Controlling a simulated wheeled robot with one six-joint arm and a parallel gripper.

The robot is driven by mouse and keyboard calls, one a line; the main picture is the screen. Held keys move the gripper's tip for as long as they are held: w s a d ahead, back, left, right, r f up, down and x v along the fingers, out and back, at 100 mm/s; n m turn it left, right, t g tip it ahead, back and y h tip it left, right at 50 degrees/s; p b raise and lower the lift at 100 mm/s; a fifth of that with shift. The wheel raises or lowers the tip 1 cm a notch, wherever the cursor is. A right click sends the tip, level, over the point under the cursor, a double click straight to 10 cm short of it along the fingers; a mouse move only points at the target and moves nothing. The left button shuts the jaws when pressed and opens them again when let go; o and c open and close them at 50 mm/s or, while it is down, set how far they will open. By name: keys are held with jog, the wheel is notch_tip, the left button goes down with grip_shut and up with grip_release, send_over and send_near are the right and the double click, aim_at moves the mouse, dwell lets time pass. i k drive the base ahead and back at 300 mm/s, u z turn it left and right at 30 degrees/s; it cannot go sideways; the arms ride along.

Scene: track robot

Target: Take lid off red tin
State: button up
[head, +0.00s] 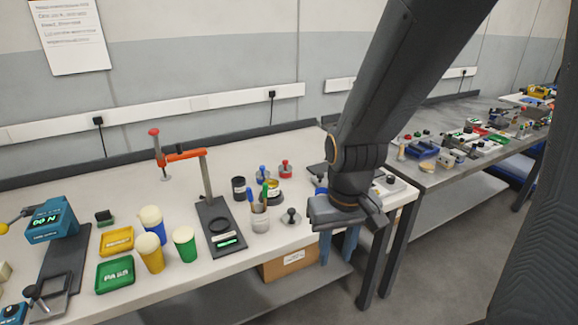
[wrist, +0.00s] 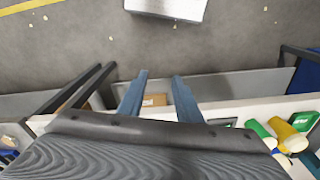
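No tin that I can clearly tell as the red tin shows. A small red knobbed item (head: 285,169) stands towards the back of the near bench, next to a similar blue one (head: 262,174); whether it is a tin with a lid I cannot tell. My gripper (head: 338,258) hangs at the front edge of the near bench, right of these items and apart from them. Its two blue fingers point down, spread and empty. In the wrist view my gripper (wrist: 160,78) is open over the bench edge and floor, with nothing between the fingertips.
A dark jar (head: 239,188), a pen cup (head: 260,218) and an orange-armed stand (head: 207,180) crowd the near bench (head: 165,275). Yellow (head: 150,253) and green (head: 185,245) cups stand left. A cardboard box (head: 288,264) sits below. A second bench (head: 425,178) stands right.

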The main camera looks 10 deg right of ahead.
aim_at(284, 167)
jog(key=i, duration=0.3)
jog(key=z, duration=1.85)
jog(key=i, duration=1)
jog(key=u, duration=3.35)
jog(key=i, duration=0.5)
jog(key=u, duration=0.05)
